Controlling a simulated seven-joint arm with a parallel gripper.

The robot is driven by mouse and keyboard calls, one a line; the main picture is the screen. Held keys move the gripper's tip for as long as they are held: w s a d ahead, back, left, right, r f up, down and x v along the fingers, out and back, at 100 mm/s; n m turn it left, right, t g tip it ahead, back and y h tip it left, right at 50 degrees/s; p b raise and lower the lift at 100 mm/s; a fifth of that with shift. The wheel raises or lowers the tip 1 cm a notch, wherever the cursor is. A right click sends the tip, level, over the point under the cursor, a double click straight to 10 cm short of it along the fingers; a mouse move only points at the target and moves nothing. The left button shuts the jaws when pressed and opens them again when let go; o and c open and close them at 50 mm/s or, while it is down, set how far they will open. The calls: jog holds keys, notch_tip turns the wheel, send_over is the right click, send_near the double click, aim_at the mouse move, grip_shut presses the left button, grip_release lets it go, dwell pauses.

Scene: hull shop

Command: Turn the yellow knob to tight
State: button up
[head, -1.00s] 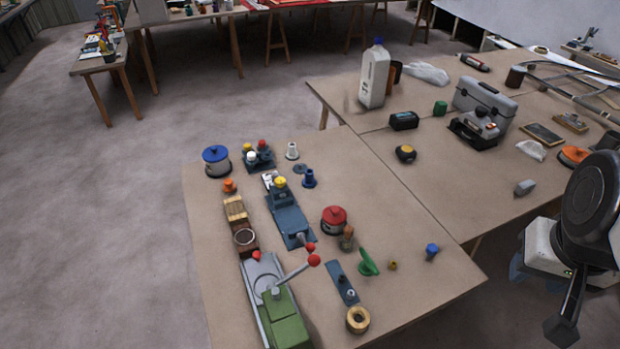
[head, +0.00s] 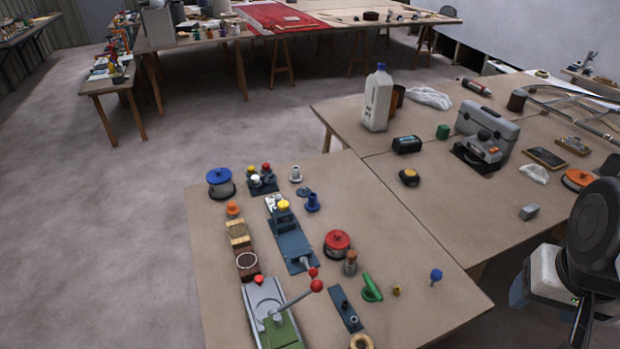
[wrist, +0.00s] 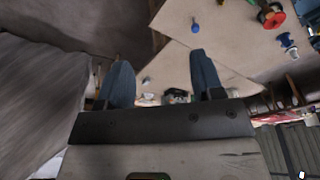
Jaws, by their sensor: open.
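A yellow knob (head: 283,205) tops a dark blue fixture (head: 294,246) on the near table. Which way either is turned is too small to tell. My gripper (wrist: 160,80) shows in the wrist view with its two blue-grey fingers spread apart and nothing between them. In the head view my arm is at the right edge, well away from both yellow pieces.
A red-handled lever (head: 316,286) rises from the green-and-grey machine (head: 264,302) in front of the fixture. A red-topped pot (head: 338,243), a blue knob (head: 312,202) and a green piece (head: 371,287) stand nearby.

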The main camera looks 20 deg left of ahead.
jog(key=w+a+r+n+g, duration=0.1)
jog(key=w+a+n, duration=0.2)
jog(key=w+a, duration=0.35)
jog(key=w+a+r+n+g, duration=0.15)
jog(key=w+a, duration=0.25)
jog(key=w, duration=0.5)
jog(key=n+h, duration=0.4)
jog(key=n, duration=1)
send_over(283, 203)
jog(key=a, duration=0.4)
notch_tip(283, 203, down, 22)
jog(key=shift+d+r, duration=0.15)
jog(key=shift+d, duration=0.05)
jog(key=shift+x, duration=3.95)
jog(key=shift+d, duration=0.15)
